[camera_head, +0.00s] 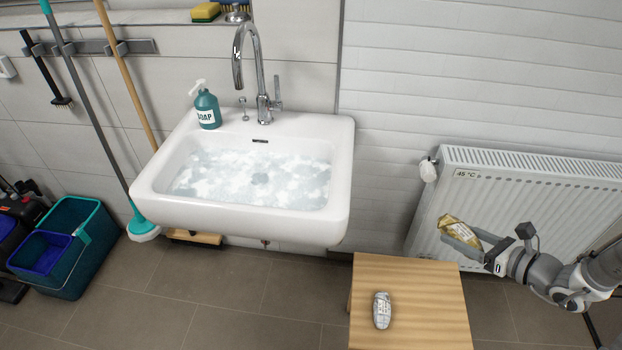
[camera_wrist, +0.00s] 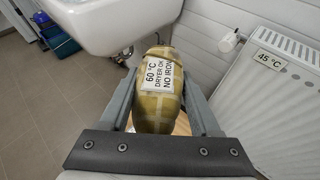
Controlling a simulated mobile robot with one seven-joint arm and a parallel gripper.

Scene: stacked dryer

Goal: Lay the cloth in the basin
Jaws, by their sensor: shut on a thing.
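My gripper (camera_head: 482,250) is shut on a rolled, yellow-brown cloth (camera_head: 459,232), held in the air in front of the radiator and above the right side of the wooden table. In the wrist view the cloth (camera_wrist: 158,90) sits between both fingers, with a white label reading "60 °C, DRYER OK, NO IRON". The white basin (camera_head: 240,222) is on the wall to the left, apart from my gripper, and holds water with white suds. Its underside and rim also show in the wrist view (camera_wrist: 110,28).
A grey-white labelled bundle (camera_head: 381,310) lies on the wooden table (camera_head: 430,290). The radiator (camera_head: 540,195) bears a "45 °C" tag. A faucet (camera_head: 262,75) and soap bottle (camera_head: 206,108) stand at the basin's back. Buckets (camera_head: 75,250) and long handles are left.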

